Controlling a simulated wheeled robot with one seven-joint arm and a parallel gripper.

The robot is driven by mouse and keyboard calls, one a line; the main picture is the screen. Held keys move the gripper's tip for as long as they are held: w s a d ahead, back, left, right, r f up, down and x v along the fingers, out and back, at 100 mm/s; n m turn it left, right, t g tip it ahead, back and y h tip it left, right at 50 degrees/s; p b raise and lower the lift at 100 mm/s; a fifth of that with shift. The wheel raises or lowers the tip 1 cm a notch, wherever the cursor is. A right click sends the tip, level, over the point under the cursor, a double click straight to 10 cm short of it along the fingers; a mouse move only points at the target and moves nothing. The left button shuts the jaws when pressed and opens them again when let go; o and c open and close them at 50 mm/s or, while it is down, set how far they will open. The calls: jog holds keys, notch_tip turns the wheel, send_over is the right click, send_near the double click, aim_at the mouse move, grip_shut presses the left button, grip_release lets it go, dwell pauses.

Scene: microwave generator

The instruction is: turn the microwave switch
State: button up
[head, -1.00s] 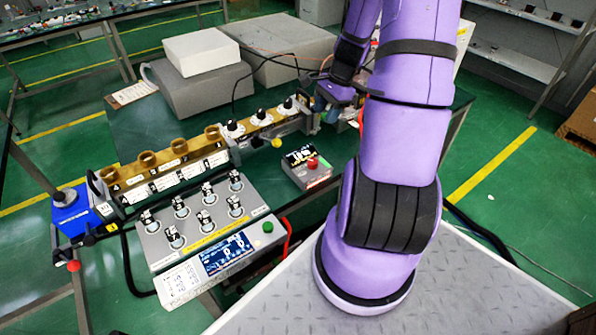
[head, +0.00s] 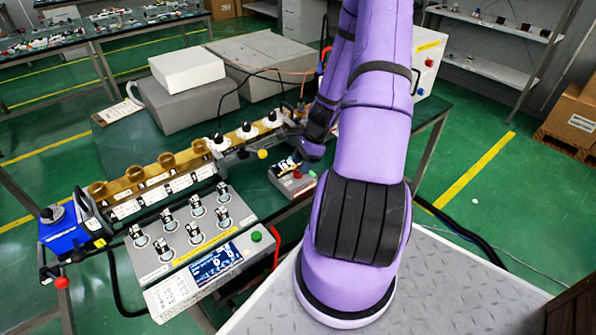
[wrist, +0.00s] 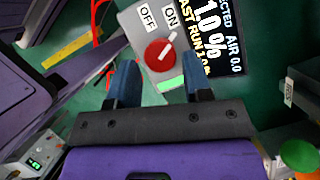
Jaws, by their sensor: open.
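The switch is a red round knob (wrist: 160,52) with a white pointer bar, on a small grey box (wrist: 137,20) with OFF and ON labels. The bar slants up and right, toward ON. A green light shows below the knob. In the head view the small box (head: 283,184) stands on the green bench with its red knob (head: 298,175) on top. My gripper (wrist: 161,74) is open, its two blue fingers to the left and right of the knob's near side. Nothing is between them. I cannot tell whether they touch the knob. In the head view my gripper (head: 314,150) is close behind the box.
A black display (wrist: 215,35) adjoins the knob. A grey panel of several switches (head: 190,240) stands left of the box. Brass fittings on a rail (head: 150,185) run behind it. Grey boxes (head: 185,100) stand farther back. A white unit (head: 428,62) stands behind my arm.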

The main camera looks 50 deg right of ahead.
jog(key=shift+x, duration=1.6)
jog(key=c, duration=0.7)
jog(key=shift+o, duration=0.2)
jog(key=n+g, duration=0.2)
jog(key=n, duration=0.3)
jog(key=shift+n, duration=0.4)
jog(key=n+g, duration=0.2)
jog(key=n, duration=0.4)
jog(key=shift+g, duration=0.3)
jog(key=o, duration=0.7)
jog(key=shift+c, duration=0.2)
